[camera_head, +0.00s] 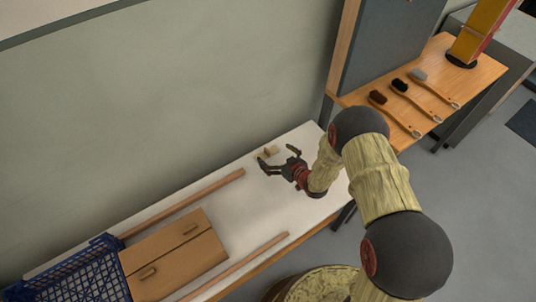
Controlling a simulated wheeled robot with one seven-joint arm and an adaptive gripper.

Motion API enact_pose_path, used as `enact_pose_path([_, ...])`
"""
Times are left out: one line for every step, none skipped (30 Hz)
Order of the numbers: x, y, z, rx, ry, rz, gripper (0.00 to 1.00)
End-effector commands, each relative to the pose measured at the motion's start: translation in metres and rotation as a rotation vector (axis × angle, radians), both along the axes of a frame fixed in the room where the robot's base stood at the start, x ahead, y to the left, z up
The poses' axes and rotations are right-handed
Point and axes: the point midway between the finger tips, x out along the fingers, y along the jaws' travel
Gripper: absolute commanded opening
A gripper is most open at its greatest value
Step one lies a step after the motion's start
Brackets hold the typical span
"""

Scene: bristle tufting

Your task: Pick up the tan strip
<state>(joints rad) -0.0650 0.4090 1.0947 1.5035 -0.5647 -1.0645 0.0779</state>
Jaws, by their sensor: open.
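A small tan piece (271,151) lies at the far edge of the white-topped table, close to the wall. It looks like a short strip or two short bits side by side; it is too small to tell. My gripper (277,156) is open, its two fingers spread and pointing toward this piece. The piece shows just past the gap between the fingertips; I cannot tell whether a finger touches it.
A brown panel (180,252) with two slots lies between the long strips, beside a blue crate (75,275) at the left. Several brushes (400,86) lie on the wooden bench (455,65) at the right.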

Motion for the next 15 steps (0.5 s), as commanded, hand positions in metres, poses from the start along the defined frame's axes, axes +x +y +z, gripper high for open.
enact_pose_path([0.002, 0.002, -0.004, 0.0, 0.001, 0.001, 1.0])
enact_pose_path([0.003, 0.003, -0.004, 0.0, 0.001, 0.001, 1.0])
enact_pose_path([0.005, 0.005, -0.006, -0.001, 0.001, 0.0, 1.0])
enact_pose_path([0.006, 0.006, -0.007, -0.001, 0.0, 0.0, 1.0])
enact_pose_path([0.008, 0.008, -0.009, -0.001, -0.001, 0.0, 1.0])
enact_pose_path([0.011, 0.011, -0.013, 0.0, -0.001, 0.0, 1.0])
enact_pose_path([0.013, 0.014, -0.016, 0.0, -0.001, 0.0, 1.0])
enact_pose_path([0.015, 0.017, -0.019, 0.0, 0.0, 0.001, 1.0])
enact_pose_path([0.018, 0.021, -0.024, -0.001, 0.001, 0.001, 1.0])
enact_pose_path([0.022, 0.023, -0.026, 0.0, 0.0, 0.001, 1.0])
enact_pose_path([0.026, 0.025, -0.027, 0.0, 0.0, 0.0, 1.0])
enact_pose_path([0.03, 0.027, -0.028, 0.0, 0.0, -0.001, 1.0])
enact_pose_path([0.032, 0.029, -0.029, 0.0, 0.0, -0.001, 1.0])
enact_pose_path([0.034, 0.03, -0.029, 0.0, 0.0, -0.001, 1.0])
enact_pose_path([0.036, 0.031, -0.03, -0.001, 0.001, -0.001, 1.0])
